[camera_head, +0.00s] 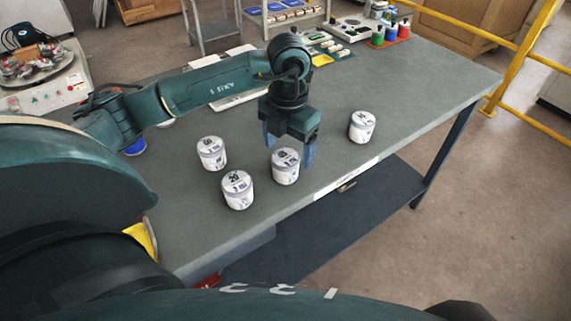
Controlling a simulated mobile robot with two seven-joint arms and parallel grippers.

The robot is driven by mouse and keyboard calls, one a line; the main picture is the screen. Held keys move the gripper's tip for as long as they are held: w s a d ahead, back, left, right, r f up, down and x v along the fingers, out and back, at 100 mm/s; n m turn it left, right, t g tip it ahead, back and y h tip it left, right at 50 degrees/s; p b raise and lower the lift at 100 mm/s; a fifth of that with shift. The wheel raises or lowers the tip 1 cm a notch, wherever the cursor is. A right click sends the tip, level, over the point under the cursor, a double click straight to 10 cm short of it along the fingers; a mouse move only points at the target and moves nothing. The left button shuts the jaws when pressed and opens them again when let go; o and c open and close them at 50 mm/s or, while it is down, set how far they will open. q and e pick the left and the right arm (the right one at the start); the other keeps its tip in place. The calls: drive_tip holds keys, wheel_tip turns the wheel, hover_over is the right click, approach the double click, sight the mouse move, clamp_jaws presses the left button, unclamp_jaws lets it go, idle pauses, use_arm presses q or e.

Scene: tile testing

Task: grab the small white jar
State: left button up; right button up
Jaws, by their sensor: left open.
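Several small white jars with printed lids stand upright on the grey workbench (330,170). One jar (285,168) is nearest my left gripper (289,149). Another jar (211,154) is to its left, one (237,191) is at the front left, and one (362,127) stands apart to the right. They look alike in size. My left gripper is open and points down, with its blue fingers at the upper left and right of the nearest jar. I cannot tell whether they touch it. My right gripper is out of view.
A tester with a round top (42,75) stands at the left end. Red, green and blue containers (391,35) stand on a mat at the far end. Yellow rails (515,65) are beyond the bench. The bench right of the separate jar is clear.

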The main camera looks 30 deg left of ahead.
sight(285, 158)
use_arm(q)
drive_tip(key=f, duration=0.3)
drive_tip(key=s+f+p, duration=0.1)
drive_tip(key=shift+a+f, duration=0.15)
drive_tip(key=shift+f, duration=0.25)
drive_tip(key=shift+w+f, duration=0.1)
drive_tip(key=shift+f, duration=0.3)
drive_tip(key=shift+c, duration=0.2)
drive_tip(key=c, duration=1.1)
drive_tip(key=shift+r, duration=0.1)
